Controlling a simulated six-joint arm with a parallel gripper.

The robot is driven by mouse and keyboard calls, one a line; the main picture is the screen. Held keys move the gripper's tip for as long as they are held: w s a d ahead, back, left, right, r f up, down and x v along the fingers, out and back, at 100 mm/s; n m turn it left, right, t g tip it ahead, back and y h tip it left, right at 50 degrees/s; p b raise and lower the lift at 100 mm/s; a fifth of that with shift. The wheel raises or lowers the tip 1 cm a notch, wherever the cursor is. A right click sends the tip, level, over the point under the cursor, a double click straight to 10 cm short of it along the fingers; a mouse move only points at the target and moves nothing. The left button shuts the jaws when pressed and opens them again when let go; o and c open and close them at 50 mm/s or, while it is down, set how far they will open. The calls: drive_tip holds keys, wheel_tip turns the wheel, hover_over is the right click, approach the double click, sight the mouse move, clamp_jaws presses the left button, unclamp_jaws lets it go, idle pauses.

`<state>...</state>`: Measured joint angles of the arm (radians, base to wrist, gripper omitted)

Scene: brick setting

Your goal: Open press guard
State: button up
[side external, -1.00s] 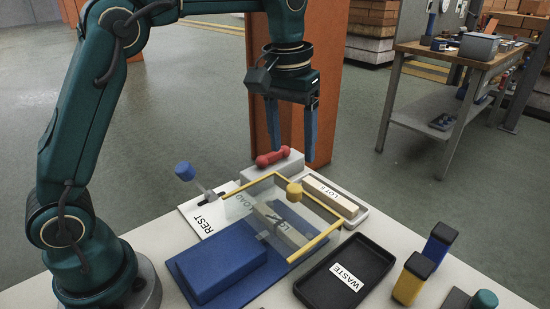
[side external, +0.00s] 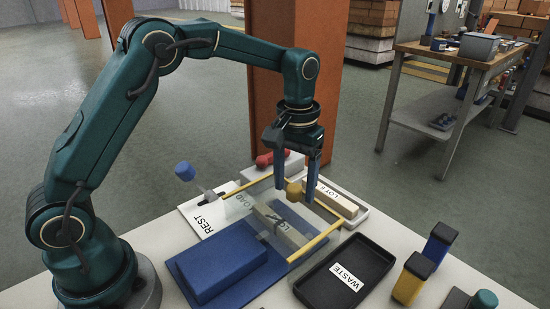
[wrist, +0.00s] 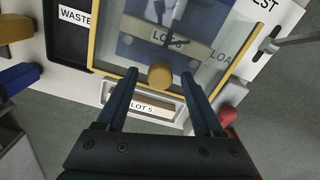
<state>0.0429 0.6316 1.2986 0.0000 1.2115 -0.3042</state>
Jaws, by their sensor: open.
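The press guard (side external: 318,243) is a clear panel with yellow edge bars, and it lies down over the press bed. A grey block with a printed label (side external: 283,226) shows through the panel. The guard's round yellow knob (side external: 294,188) stands on its far edge; it also shows in the wrist view (wrist: 160,75). My gripper (side external: 296,192) is open and points down, with one finger on each side of the knob. In the wrist view my gripper (wrist: 160,80) shows a gap between each finger and the knob.
A blue block (side external: 220,268) lies in front of the guard. A black WASTE tray (side external: 320,290) and blue and yellow posts (side external: 408,283) stand to the right. A LOT tray (side external: 352,215) and a red handle (side external: 265,160) are behind. A blue-knobbed lever (side external: 184,172) is at left.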

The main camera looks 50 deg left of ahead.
clamp_jaws()
drive_tip(key=shift+r, duration=0.1)
idle(1.2)
